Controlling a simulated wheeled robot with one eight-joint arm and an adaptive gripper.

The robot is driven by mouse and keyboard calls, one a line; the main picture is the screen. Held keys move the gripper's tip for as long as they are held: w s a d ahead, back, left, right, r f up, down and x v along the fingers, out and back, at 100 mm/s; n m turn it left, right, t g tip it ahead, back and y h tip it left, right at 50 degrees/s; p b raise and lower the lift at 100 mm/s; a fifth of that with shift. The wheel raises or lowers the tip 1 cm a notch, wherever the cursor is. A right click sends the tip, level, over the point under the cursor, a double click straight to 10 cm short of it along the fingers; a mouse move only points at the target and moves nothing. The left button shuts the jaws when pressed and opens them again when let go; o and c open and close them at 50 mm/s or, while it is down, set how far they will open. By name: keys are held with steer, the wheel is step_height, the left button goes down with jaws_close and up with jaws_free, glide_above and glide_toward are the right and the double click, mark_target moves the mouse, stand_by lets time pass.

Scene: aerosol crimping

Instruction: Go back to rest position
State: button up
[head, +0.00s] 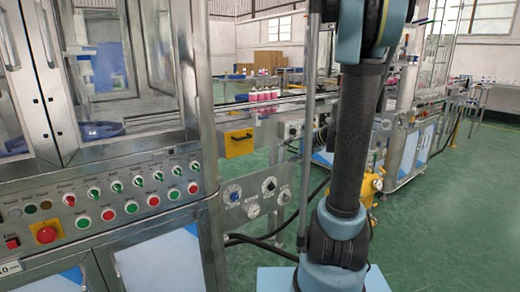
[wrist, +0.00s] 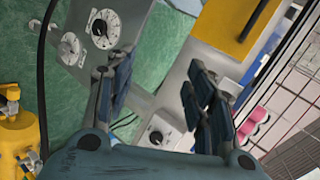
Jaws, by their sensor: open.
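My gripper (wrist: 165,105) shows in the wrist view, with its dark blue-grey fingers spread apart. It is open and nothing shows between the fingers. Behind it in the wrist view is a grey metal panel with a dial (wrist: 101,28). In the head view my arm stands upright right of centre, and my gripper is out of the picture there. The control cabinet (head: 130,178) with rows of green and red buttons fills the left of the head view.
A yellow plate (head: 239,142) sits above the dial panel (head: 254,192). Pink-and-white bottles (head: 264,95) stand by the conveyor behind. Black hoses (head: 262,243) run low beside my arm. A yellow device (head: 369,186) stands behind my arm. Open green floor (head: 450,225) lies to the right.

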steer(key=s+a+f+n+g+h, duration=0.1)
steer(key=s+f+n+g+h, duration=0.1)
steer(key=s, duration=0.7)
steer(key=s+f+n+g+h, duration=0.2)
steer(key=s, duration=0.6)
steer(key=s+d+f+n+h, duration=0.1)
steer(key=s+d+f+h, duration=0.1)
steer(key=s, duration=0.5)
steer(key=s+d+f+n+g+h, duration=0.1)
steer(key=s+d+f+n+h, duration=0.1)
steer(key=s, duration=0.5)
steer(key=shift+s+d+f+g+h, duration=0.2)
steer(key=shift+d+f+g+h, duration=0.1)
steer(key=shift+d+f, duration=0.7)
steer(key=shift+d+r, duration=0.15)
steer(key=shift+r, duration=0.05)
